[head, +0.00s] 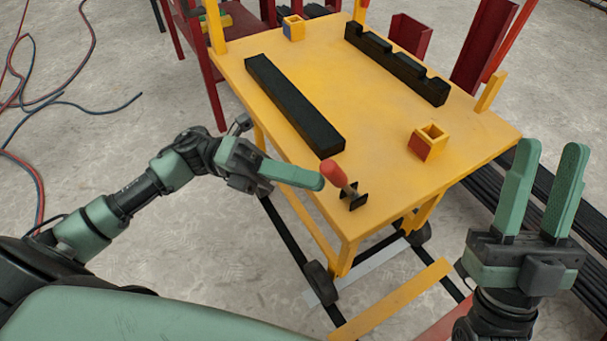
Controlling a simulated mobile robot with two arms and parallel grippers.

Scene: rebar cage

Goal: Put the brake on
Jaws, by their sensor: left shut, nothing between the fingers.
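The brake lever has a red grip (334,173) and a dark bracket (354,201) at the near corner of the yellow cart's top (390,170). The lever is tilted, its grip leaning to the left and away from the bracket. My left gripper (318,182) is shut and empty, its fingertips just left of the red grip. I cannot tell whether they touch it. My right gripper (553,150) is open and empty, upright to the right of the cart. A black wheel (319,283) shows under the cart's near corner.
Dark red stands rise behind. Dark rods lie on the floor at right, hoses (60,98) at left.

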